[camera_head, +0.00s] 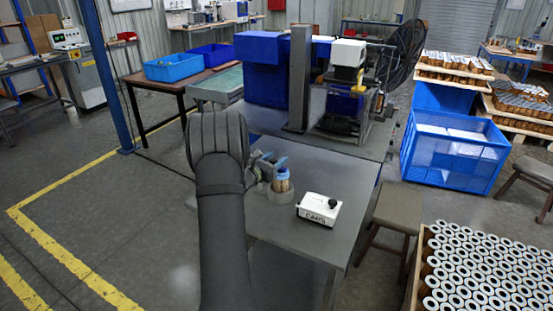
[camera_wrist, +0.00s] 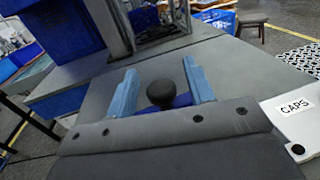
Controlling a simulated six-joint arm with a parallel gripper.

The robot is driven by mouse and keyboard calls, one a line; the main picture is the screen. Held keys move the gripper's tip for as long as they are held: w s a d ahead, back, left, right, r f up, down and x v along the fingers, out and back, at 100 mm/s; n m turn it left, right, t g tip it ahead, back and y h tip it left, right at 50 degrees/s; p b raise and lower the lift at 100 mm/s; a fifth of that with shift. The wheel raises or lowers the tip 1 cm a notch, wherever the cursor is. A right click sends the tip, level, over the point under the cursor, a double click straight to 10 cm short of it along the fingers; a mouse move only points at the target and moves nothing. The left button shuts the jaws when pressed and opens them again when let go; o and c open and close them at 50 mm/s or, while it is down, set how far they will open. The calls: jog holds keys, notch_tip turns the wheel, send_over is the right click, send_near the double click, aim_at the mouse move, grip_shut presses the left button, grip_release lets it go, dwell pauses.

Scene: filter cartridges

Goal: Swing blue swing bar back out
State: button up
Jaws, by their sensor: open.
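The blue swing bar (camera_wrist: 183,101) shows in the wrist view as a short blue piece beside and below a round black knob (camera_wrist: 161,93). The knob stands between the two light-blue fingers of my gripper (camera_wrist: 162,72), with a gap on each side. The fingers are apart and hold nothing. The rest of the bar is hidden behind the gripper body. In the head view my gripper (camera_head: 270,163) is over the grey table, at a small clear holder (camera_head: 283,198) with brown contents and blue on top. I cannot tell bar from fingertip there.
A white box marked CAPS (camera_head: 318,209) with a black knob stands right of the gripper on the grey table (camera_head: 265,235). A machine with an upright post (camera_head: 299,80) stands behind. A stool (camera_head: 392,210) and a crate of cartridges (camera_head: 480,265) are at the right.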

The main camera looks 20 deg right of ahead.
jog(key=shift+w+d, duration=0.35)
jog(key=shift+d, duration=0.15)
grip_shut()
